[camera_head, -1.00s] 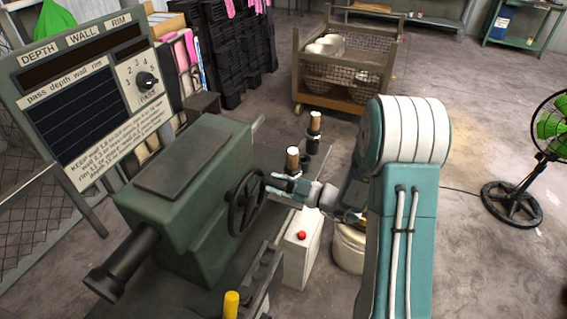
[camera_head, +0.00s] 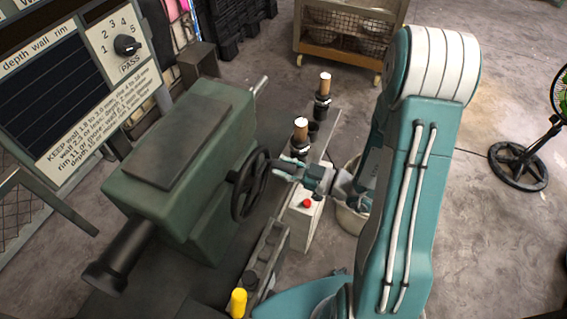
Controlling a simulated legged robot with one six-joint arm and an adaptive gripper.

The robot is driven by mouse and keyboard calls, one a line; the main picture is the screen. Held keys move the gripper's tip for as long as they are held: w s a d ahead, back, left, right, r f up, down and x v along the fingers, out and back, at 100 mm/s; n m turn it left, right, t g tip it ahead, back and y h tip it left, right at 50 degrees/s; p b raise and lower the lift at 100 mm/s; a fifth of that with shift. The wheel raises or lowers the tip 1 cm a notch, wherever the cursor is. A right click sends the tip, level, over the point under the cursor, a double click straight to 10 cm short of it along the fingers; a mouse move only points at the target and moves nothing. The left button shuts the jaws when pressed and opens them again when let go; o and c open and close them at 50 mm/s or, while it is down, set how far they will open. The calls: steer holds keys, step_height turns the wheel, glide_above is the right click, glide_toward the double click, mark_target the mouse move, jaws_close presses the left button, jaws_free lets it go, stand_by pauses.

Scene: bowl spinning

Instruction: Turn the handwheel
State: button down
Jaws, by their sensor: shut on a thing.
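The black handwheel (camera_head: 248,187) stands upright on the right face of the green lathe headstock (camera_head: 178,165). My gripper (camera_head: 277,166) comes in from the right and is shut on the right part of the handwheel's rim. The fingers are small in this view, and the exact contact is partly hidden. My teal arm (camera_head: 375,200) reaches down along the right side of the picture.
A white box with a red button (camera_head: 304,218) and a pale bucket (camera_head: 350,208) stand below my gripper. Wood-topped tool posts (camera_head: 300,132) stand behind it. A yellow-topped lever (camera_head: 237,302) is in front. A sign board (camera_head: 70,85) stands left. A mesh cart (camera_head: 345,38) is behind.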

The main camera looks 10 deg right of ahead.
steer(key=shift+c, duration=2)
jaws_free()
steer(key=shift+d, duration=0.1)
steer(key=v, duration=1.2)
steer(key=shift+f, duration=0.1)
